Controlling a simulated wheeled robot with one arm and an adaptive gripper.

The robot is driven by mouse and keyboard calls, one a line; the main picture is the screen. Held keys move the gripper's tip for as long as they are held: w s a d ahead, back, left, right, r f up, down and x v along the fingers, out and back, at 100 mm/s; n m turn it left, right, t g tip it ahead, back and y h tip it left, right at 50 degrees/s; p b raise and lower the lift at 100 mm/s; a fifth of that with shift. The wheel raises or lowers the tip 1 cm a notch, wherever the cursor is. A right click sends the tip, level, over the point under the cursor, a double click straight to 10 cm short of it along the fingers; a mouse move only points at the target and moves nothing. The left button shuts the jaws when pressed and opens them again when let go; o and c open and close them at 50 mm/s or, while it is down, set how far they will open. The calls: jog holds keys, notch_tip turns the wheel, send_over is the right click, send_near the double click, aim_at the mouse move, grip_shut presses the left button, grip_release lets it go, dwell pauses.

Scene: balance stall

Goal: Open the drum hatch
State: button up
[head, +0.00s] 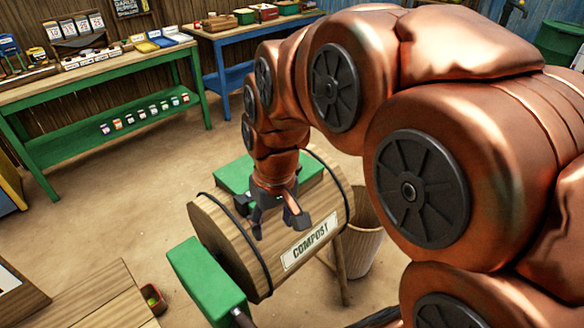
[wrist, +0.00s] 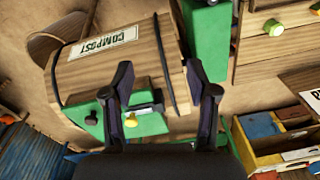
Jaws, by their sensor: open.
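A wooden drum (head: 235,240) labelled COMPOST lies on its side on a stand, with dark bands around it. A green panel (head: 235,174), apparently the hatch, shows at the drum's far upper side, partly hidden by my arm. I cannot tell whether the panel is fully closed. My gripper (head: 276,218) points down over the drum, open and empty. Its fingers (wrist: 166,85) straddle the panel's right part in the wrist view.
A green block-like part (head: 207,282) stands at the drum's near left end. A wooden bucket (head: 363,243) is behind the drum's right end. A green bench (head: 110,78) and a blue bench (head: 235,35) stand at the back.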

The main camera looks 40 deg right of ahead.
jog(key=w+d+f+m+t+h+b, duration=0.15)
jog(key=w+d+t+b, duration=0.25)
jog(key=w+d, duration=1.4)
jog(key=shift+w+d+f+p, duration=0.15)
jog(key=shift+d+f+p, duration=0.25)
jog(key=shift+f, duration=0.7)
jog(key=shift+w+d+f+p, duration=0.2)
jog(key=shift+d+f+p, duration=0.2)
jog(key=shift+f, duration=0.75)
jog(key=shift+w+d+f+p, duration=0.15)
jog(key=shift+d+f+p, duration=0.2)
jog(key=shift+f, duration=0.75)
grip_shut()
